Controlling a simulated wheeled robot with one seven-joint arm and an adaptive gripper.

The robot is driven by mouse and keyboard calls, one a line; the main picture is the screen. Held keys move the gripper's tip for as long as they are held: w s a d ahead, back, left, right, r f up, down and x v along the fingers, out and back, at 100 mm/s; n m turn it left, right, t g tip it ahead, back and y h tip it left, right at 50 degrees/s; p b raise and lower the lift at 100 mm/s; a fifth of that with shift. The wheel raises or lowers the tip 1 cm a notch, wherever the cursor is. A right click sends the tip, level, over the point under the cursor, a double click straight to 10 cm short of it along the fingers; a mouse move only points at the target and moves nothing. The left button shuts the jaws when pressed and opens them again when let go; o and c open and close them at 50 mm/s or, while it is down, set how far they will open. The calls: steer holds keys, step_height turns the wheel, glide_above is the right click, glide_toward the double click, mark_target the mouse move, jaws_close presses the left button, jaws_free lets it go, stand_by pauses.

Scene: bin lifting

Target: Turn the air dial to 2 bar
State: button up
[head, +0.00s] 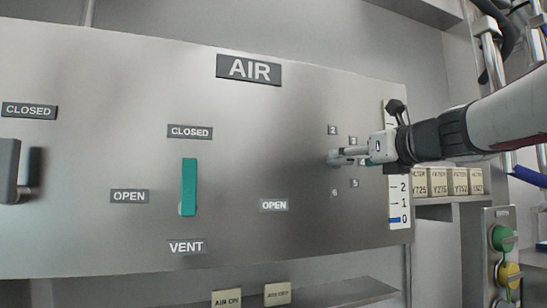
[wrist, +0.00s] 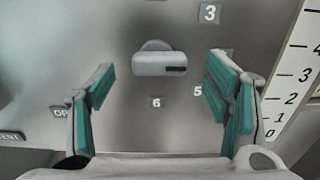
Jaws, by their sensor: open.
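The air dial (wrist: 158,64) is a grey bar-shaped knob on the steel panel, lying level in the wrist view with a dark mark at its right end. The mark points right, between the labels 3 (wrist: 209,13) and 5 (wrist: 197,90); any label there is hidden by my right finger. My gripper (head: 348,156) is open in front of the panel. In the wrist view its teal-padded fingers stand left and right of the knob, with gaps on both sides. The label 2 (head: 332,130) is at the upper left of the gripper.
A white scale (head: 399,190) with a blue bar low near 0 is right of the dial. A green lever (head: 189,186) hangs below a CLOSED label, left of the dial. A grey handle (head: 10,170) is at the far left. Filter boxes (head: 446,181) stand on a shelf at right.

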mark_target(340, 160)
steer(key=shift+x, duration=1.8)
steer(key=c, duration=1.1)
